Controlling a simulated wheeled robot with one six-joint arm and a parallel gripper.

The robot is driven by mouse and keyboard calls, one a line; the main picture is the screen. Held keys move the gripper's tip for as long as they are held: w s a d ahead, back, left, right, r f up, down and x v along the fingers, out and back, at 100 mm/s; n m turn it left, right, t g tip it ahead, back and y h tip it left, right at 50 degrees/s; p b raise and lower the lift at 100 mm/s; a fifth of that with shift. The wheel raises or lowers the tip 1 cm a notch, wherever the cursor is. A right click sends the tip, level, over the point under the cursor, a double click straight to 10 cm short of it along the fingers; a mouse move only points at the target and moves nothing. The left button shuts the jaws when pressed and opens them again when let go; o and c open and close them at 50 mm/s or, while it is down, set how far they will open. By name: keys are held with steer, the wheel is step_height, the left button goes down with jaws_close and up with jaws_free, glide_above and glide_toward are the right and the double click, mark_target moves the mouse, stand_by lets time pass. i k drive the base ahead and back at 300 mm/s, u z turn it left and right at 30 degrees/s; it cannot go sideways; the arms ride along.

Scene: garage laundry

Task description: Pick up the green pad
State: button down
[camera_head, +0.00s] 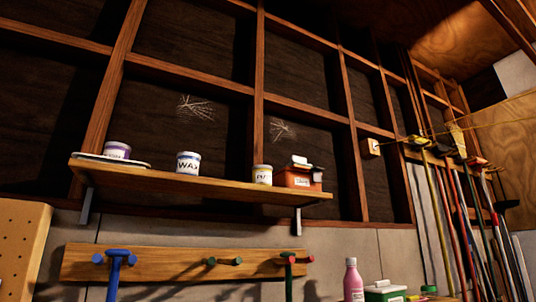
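No green pad can be made out for certain. At the bottom right, a green and white box-like thing (385,291) stands beside a pink bottle (353,280). A small green thing (429,289) shows just to its right, partly cut off by the bottom of the view. I cannot tell whether either one is the pad. My gripper is not in view.
A wooden wall shelf (200,186) holds a purple and white tin (117,151), a wax tin (188,163), a small white tin (262,175) and an orange box (299,178). Below hangs a peg rail (160,264). Long-handled tools (470,220) line the right wall.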

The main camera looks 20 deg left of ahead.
mark_target(296, 160)
steer(key=u, duration=0.95)
steer(key=i, duration=0.15)
